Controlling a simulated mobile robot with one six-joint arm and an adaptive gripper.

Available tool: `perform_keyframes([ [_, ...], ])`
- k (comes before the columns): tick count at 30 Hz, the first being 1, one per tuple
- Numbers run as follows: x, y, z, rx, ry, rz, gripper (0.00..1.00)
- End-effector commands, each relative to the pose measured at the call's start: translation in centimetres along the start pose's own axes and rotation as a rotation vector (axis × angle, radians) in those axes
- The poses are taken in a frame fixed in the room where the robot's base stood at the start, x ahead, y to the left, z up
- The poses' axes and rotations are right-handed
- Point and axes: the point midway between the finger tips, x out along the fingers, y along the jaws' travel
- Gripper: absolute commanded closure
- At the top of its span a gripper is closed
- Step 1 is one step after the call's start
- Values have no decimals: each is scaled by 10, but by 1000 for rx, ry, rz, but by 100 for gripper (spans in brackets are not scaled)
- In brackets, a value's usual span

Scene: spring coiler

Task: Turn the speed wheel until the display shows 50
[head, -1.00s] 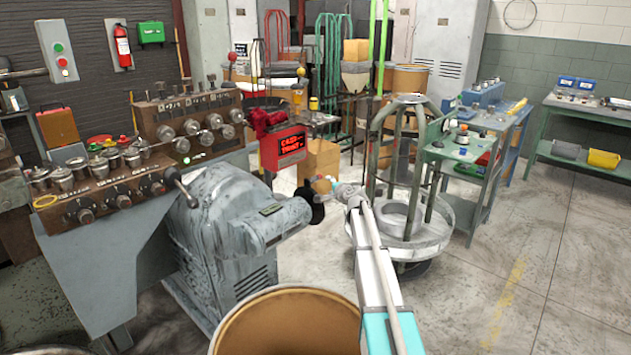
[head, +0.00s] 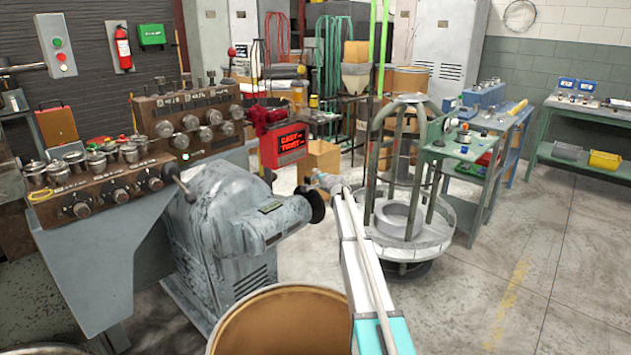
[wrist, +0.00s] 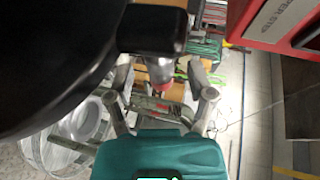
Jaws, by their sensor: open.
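The black speed wheel (head: 314,206) sits on the right end of the grey motor housing. A small dark display (head: 270,208) is on top of that housing; its figures are too small to read. My gripper (head: 320,181) is just above and beside the wheel in the head view. In the wrist view the wheel (wrist: 55,60) is large and dark at upper left, with a black block-like part (wrist: 152,28) reaching in front of my gripper (wrist: 163,95).
A red box with a lit sign (head: 287,146) stands behind the wheel; its red side also shows in the wrist view (wrist: 280,22). A round drum (head: 280,325) is below in front. A wire-cage stand (head: 405,225) is close on the right. Floor farther right is clear.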

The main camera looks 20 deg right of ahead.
Motion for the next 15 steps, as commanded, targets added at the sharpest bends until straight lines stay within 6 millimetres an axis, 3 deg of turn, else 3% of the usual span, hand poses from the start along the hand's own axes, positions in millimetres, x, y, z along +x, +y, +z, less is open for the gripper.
perform_keyframes([
  [5, 14, 0, 0, 0, 0, 0, 31],
  [15, 16, 0, 1, 0, 0, 0, 31],
])
